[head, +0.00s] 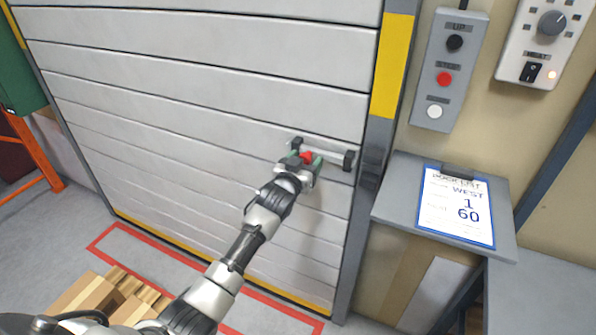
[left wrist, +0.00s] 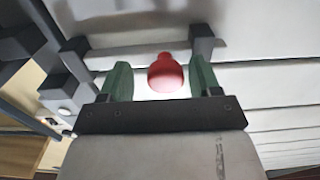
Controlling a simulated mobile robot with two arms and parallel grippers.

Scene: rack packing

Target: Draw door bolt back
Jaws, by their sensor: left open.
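The grey slatted roller door (head: 220,100) fills the left and middle of the head view. Its bolt (head: 330,150) is a grey bar low near the right edge, with a dark bracket (head: 349,160) at its right end. A red knob (head: 307,156) stands on the bolt and also shows in the left wrist view (left wrist: 165,75). My left gripper (head: 304,160) is open at the knob. In the left wrist view its green fingers (left wrist: 160,80) stand one on each side of the knob, with a gap on both sides. My right gripper is out of view.
A grey button box (head: 449,70) and a panel with a dial (head: 545,40) hang on the wall at right. Below them a clipboard (head: 456,206) lies on a grey shelf (head: 398,190). A wooden pallet (head: 100,300) lies on the floor at lower left, by red floor lines.

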